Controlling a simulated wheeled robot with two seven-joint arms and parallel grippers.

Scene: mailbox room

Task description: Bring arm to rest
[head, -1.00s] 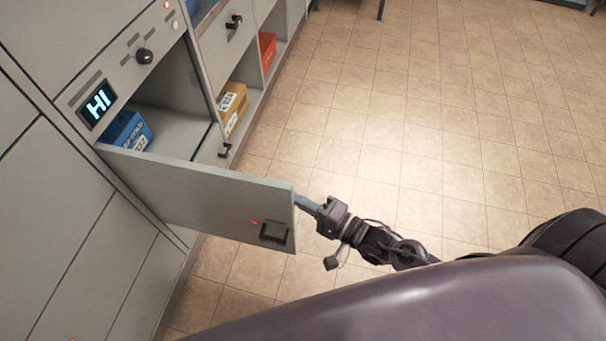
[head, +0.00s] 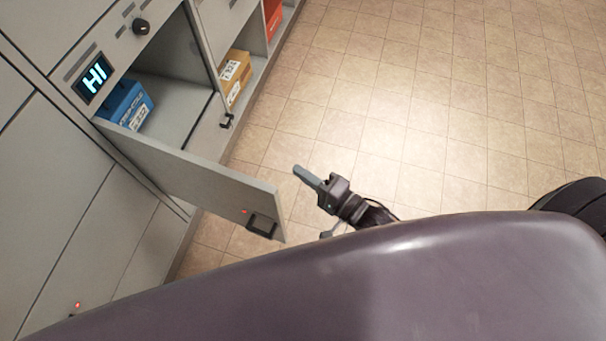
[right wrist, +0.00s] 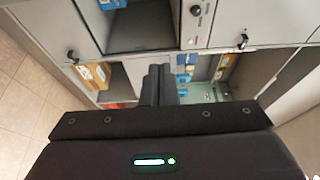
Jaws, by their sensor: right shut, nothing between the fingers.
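My right gripper (head: 304,176) is in the head view, beyond the free edge of the open mailbox door (head: 190,185). It is shut and empty, with a visible gap between it and the door. The right wrist view shows its dark closed fingers (right wrist: 161,84) pointing toward the mailbox cabinet. My left gripper is not in view. A large part of my own body covers the bottom of the head view and hides some of the right arm.
The open door has a black handle (head: 263,227). The open compartment holds a blue box (head: 124,104). A yellow-brown box (head: 236,75) and a red box (head: 272,18) sit in lower compartments. The tiled floor (head: 430,120) to the right is clear.

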